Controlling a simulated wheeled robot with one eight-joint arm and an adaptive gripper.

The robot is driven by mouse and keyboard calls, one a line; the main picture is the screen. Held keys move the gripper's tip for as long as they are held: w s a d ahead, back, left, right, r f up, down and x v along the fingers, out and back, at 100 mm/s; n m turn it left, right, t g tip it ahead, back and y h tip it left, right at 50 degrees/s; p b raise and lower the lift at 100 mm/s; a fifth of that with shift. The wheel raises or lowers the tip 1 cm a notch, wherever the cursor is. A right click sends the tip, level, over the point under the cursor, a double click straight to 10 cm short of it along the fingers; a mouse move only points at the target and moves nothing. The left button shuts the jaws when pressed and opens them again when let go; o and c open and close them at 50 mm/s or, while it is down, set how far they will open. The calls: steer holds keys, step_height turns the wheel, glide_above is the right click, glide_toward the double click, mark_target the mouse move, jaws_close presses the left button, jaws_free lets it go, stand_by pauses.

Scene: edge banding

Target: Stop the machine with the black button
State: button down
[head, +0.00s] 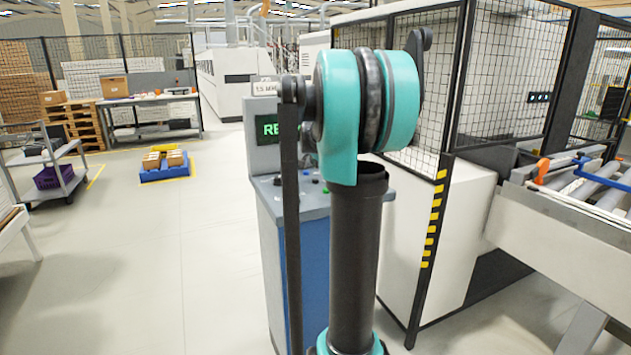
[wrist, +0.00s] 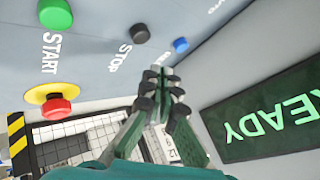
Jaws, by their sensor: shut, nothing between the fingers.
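The black stop button (wrist: 140,33) sits on the grey panel in the wrist view, beside the word STOP. My gripper (wrist: 164,76) is shut and empty, its tips just below the black button in the picture and apart from it. The green START button (wrist: 55,14) is to the left and a blue button (wrist: 180,44) to the right. A red button on a yellow base (wrist: 56,106) is at lower left. In the head view the control cabinet (head: 283,250) stands behind my arm, which hides much of its panel and my gripper.
A screen (wrist: 275,125) reading READY stands close at the right of my gripper in the wrist view. A fenced machine (head: 430,220) and roller conveyor (head: 580,205) stand right of the cabinet in the head view. The floor (head: 130,260) at left is clear.

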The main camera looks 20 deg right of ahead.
steer(key=shift+r, duration=1.15)
steer(key=shift+a, duration=0.1)
